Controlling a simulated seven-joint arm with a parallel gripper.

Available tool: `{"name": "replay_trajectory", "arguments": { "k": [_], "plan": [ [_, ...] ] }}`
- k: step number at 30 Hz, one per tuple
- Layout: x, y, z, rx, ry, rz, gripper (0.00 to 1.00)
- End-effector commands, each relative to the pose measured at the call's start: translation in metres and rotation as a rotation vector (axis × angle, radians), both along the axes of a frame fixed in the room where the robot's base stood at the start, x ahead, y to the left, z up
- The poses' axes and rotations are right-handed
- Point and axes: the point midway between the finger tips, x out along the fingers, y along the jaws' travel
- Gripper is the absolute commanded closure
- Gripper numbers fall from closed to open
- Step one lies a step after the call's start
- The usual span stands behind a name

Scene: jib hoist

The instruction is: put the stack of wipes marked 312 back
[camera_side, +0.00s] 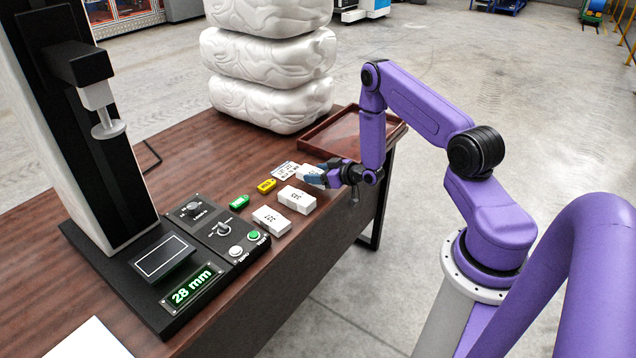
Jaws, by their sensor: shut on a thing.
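My gripper (326,176) is shut on a white block-like stack (307,172) near the table's right edge. The fingers cover part of it, and its mark is too small to read here. I cannot tell whether it touches the table. Two similar white stacks with dark numbers lie nearer the front: one (297,200) just below my gripper, and one (271,220) further left. Their numbers seem to begin with 3, but I cannot read them surely.
An empty brown tray (340,133) is behind my gripper. A black device with a display reading 28 mm (192,287) stands left. Large white bundles (270,100) rise behind.

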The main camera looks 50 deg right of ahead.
Motion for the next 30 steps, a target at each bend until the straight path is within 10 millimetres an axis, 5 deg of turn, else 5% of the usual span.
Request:
{"name": "replay_trajectory", "arguments": {
  "k": [8,21,22,24,30],
  "plan": [
    [0.0,0.0,-0.03,0.0,0.0,0.0,0.77],
    [0.0,0.0,-0.035,0.0,0.0,0.0,0.77],
    [0.0,0.0,-0.035,0.0,0.001,0.0,0.38],
    [0.0,0.0,-0.035,0.0,0.001,0.0,0.16],
    [0.0,0.0,-0.035,0.0,0.001,0.001,0.16]
  ]
}}
